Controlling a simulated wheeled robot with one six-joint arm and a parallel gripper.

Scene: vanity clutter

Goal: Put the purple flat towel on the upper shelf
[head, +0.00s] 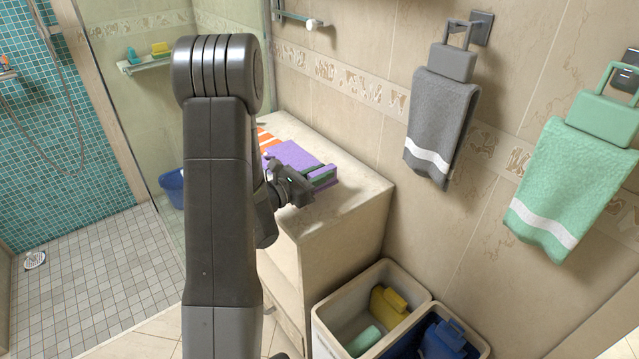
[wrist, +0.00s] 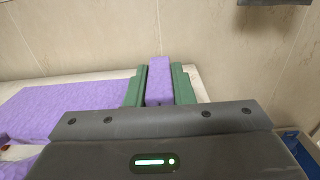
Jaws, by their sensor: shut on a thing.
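The purple flat towel (head: 290,155) lies on the beige cabinet top in the head view, near its front right part. In the wrist view its flat part (wrist: 65,108) spreads to the left. An upright purple piece (wrist: 159,80) stands between the two green fingers. My gripper (head: 322,178) is shut on this purple piece at the towel's right side; it also shows in the wrist view (wrist: 159,88). I cannot tell whether the towel is touching the surface along its whole length. My arm hides part of the cabinet.
An orange and white striped cloth (head: 268,140) lies behind the towel on the cabinet top (head: 352,187). A grey towel (head: 440,120) and a green towel (head: 570,185) hang on the wall. Open bins (head: 335,318) stand on the floor at the right.

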